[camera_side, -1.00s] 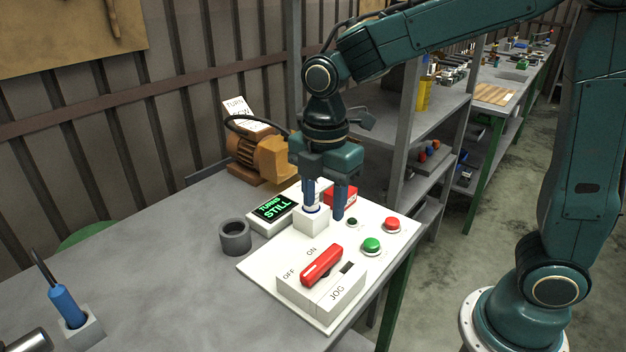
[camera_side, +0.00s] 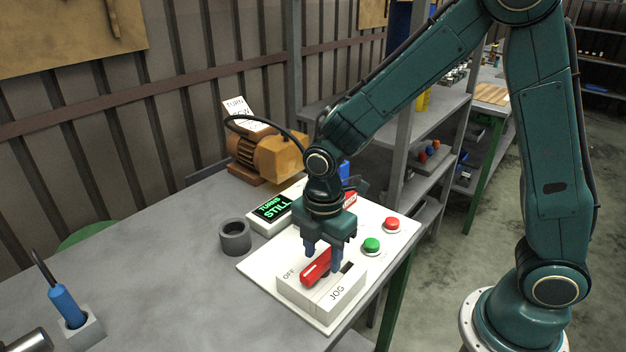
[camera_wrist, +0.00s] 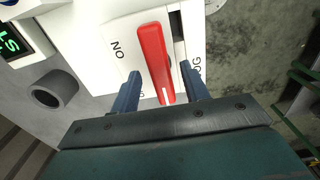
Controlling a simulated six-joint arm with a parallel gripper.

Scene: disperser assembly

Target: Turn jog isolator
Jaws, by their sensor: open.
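The jog isolator is a white box (camera_side: 318,299) marked JOG, with a red handle (camera_side: 316,267) on top, on the white panel (camera_side: 262,275) near the table's front edge. My gripper (camera_side: 322,258) is open above the box, with its two blue fingers on either side of the handle. In the wrist view the red handle (camera_wrist: 155,62) runs between my open fingers (camera_wrist: 161,92), and its white-marked end lies between the tips. I cannot tell whether either finger touches it. The ON lettering shows in the wrist view; in the side view my gripper hides it.
A red button (camera_side: 392,224) and a green button (camera_side: 371,244) sit to the right on the panel. A display (camera_side: 271,209) reading TURNS STILL and a grey ring (camera_side: 235,237) are to the left. A brown motor (camera_side: 262,155) stands behind. The table's left part is mostly clear.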

